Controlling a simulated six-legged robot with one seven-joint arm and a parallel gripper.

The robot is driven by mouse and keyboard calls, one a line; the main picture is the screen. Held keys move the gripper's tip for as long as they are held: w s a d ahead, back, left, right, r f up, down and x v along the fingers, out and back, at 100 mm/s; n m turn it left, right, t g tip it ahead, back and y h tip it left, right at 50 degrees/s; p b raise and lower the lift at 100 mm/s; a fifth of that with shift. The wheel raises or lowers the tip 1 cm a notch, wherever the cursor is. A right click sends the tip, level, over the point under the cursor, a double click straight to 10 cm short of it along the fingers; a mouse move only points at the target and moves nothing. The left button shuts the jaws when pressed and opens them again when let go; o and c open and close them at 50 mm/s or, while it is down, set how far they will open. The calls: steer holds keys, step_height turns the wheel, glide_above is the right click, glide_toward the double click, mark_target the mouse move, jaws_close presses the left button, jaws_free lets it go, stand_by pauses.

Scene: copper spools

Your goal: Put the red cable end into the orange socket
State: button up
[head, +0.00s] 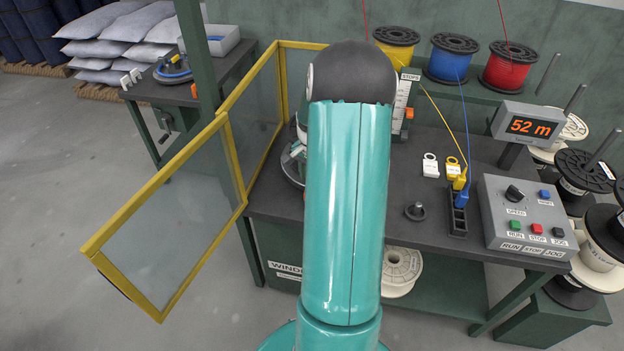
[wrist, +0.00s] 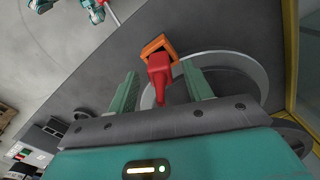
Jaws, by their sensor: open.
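In the wrist view the red cable end (wrist: 159,66) stands between the two green fingers of my gripper (wrist: 160,80), with gaps on both sides. My gripper is open around it. The far tip of the red cable end meets the orange socket (wrist: 153,46), whose rim shows around it. The tip is hidden, so I cannot tell how deep it sits. The socket is beside a pale round disc (wrist: 230,72) on the dark bench. In the head view my arm hides the gripper, the red cable end and the orange socket.
In the head view a yellow-framed guard (head: 165,215) stands open at left. Yellow, blue and red spools (head: 508,68) line the back. A black socket strip (head: 458,218) holds yellow and blue cable ends, left of a grey control box (head: 520,225). The display (head: 530,125) reads 52 m.

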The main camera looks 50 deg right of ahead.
step_height(320, 180, up, 12)
stand_by(0.3)
stand_by(0.7)
steer(key=w+a+r+n+t+h, duration=0.1)
steer(key=a+r+n, duration=0.4)
steer(key=a, duration=0.7)
steer(key=w+a+r+n+t+h, duration=0.15)
steer(key=a+r+n, duration=0.25)
steer(key=a+r, duration=0.5)
steer(key=s+a+n+t+y, duration=0.1)
steer(key=s+a+n, duration=0.3)
steer(key=a, duration=0.6)
steer(key=s+a+n+t+y, duration=0.1)
steer(key=s+a+n, duration=0.3)
steer(key=a, duration=0.6)
steer(key=shift+s+a+f+n+t, duration=0.2)
steer(key=shift+s+f+n+t, duration=0.3)
steer(key=shift+s, duration=0.6)
steer(key=shift+r+y, duration=0.1)
steer(key=shift+y, duration=0.15)
steer(key=c, duration=0.3)
steer(key=shift+d, duration=0.1)
